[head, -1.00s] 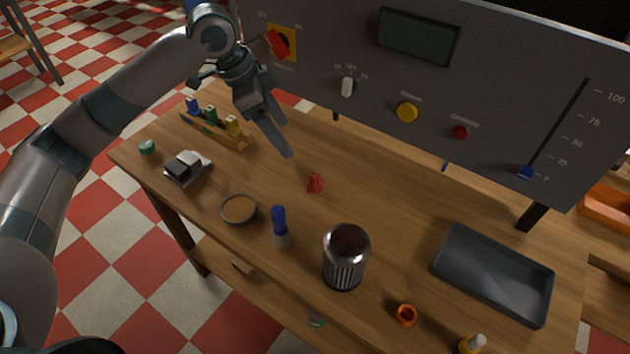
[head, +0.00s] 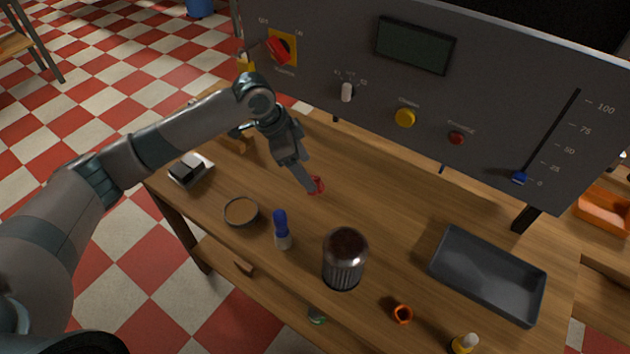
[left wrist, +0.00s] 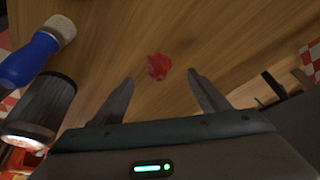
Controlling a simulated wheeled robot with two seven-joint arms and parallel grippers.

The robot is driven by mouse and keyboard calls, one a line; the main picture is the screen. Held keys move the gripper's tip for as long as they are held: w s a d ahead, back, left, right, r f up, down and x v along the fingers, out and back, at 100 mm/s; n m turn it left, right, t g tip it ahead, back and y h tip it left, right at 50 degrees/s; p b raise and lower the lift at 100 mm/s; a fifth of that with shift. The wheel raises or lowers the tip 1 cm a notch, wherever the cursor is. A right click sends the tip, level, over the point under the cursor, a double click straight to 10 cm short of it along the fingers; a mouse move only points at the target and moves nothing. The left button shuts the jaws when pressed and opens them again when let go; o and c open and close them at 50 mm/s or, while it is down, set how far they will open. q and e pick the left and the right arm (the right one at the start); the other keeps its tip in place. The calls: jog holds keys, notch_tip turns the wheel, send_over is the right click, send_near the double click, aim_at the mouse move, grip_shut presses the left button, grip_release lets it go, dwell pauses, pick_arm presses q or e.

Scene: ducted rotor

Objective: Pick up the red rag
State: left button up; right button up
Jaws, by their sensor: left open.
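The red rag (head: 317,185) is a small crumpled piece on the wooden table, partly hidden by my left gripper in the head view. In the left wrist view the rag (left wrist: 159,66) lies on the wood, a little beyond the fingertips and between their lines. My left gripper (head: 311,188) points down at the rag, and its two fingers stand apart with nothing between them; it also shows in the left wrist view (left wrist: 160,80). I cannot tell the height of the fingertips above the table. My right gripper is in neither view.
A dark metal cylinder (head: 344,260), a blue-handled brush (head: 281,228) and a round dish (head: 241,211) stand near the rag. A grey tray (head: 437,262) lies at the right. The control panel (head: 300,75) stands along the back edge.

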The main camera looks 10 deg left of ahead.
aim_at(314, 177)
pick_arm(q)
jog(key=shift+f, duration=0.15)
jog(key=shift+w+d+f+p, duration=0.1)
jog(key=shift+d+f+p, duration=0.35)
jog(key=shift+f+p, duration=0.15)
jog(key=shift+p+x, duration=0.6)
jog(key=shift+x, duration=1.25)
jog(key=shift+d, duration=0.1)
jog(key=shift+c, duration=0.4)
jog(key=c, duration=1.1)
